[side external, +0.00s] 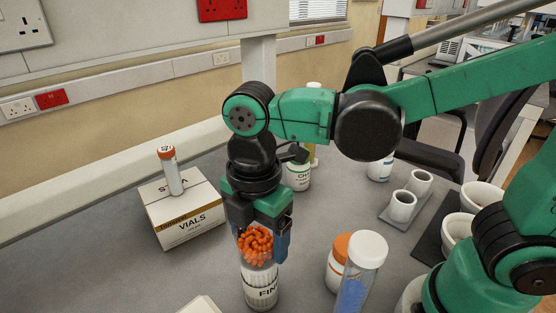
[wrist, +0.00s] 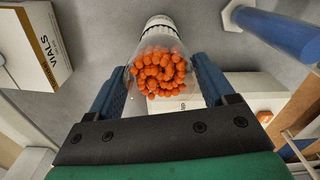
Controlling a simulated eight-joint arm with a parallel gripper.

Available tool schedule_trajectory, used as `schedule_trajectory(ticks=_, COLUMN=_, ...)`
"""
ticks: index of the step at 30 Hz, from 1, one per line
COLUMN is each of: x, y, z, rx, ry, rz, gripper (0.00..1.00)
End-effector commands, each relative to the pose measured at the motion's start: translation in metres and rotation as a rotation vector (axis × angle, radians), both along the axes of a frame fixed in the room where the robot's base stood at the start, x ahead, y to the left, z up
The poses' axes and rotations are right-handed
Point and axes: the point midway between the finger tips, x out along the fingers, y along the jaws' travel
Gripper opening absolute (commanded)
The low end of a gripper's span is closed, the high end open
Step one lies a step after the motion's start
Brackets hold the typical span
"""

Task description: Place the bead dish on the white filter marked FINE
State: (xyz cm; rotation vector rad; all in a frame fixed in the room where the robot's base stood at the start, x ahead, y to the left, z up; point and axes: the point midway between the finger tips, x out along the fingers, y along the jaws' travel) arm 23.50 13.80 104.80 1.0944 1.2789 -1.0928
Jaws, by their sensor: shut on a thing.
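The bead dish (side external: 255,244) is clear and filled with orange beads. It also shows in the wrist view (wrist: 160,73), between my fingers. My gripper (side external: 262,232) points down and is shut on the dish, with a blue finger on each side in the wrist view (wrist: 165,76). The white filter marked FINE (side external: 261,287) is a ribbed upright cylinder directly below the dish in the side view. A white ribbed end, likely the filter (wrist: 162,24), shows past the dish in the wrist view. I cannot tell whether dish and filter touch.
A VIALS box (side external: 186,212) with an orange-capped vial (side external: 170,171) on it stands left. A blue-filled tube (side external: 354,292) and an orange-capped bottle (side external: 335,270) stand close to the right of the filter. White cups (side external: 402,205) stand further right. The bench between box and filter is clear.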

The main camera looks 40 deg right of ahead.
Motion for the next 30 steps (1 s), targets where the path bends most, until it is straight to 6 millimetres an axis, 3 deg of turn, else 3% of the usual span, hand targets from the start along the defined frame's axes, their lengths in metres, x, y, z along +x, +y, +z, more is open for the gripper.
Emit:
schedule_trajectory(ticks=6, x=0.000, y=0.000, z=-0.003, rx=0.000, ry=0.000, rz=0.000, gripper=0.22)
schedule_trajectory(ticks=7, x=0.000, y=0.000, z=-0.003, rx=0.000, ry=0.000, rz=0.000, gripper=0.85)
schedule_trajectory(ticks=9, x=0.000, y=0.000, z=-0.003, rx=0.000, ry=0.000, rz=0.000, gripper=1.00)
schedule_trajectory(ticks=20, x=0.000, y=0.000, z=0.004, rx=0.000, ry=0.000, rz=0.000, gripper=1.00)
schedule_trajectory(ticks=30, x=0.000, y=0.000, z=0.061, rx=0.000, ry=0.000, rz=0.000, gripper=1.00)
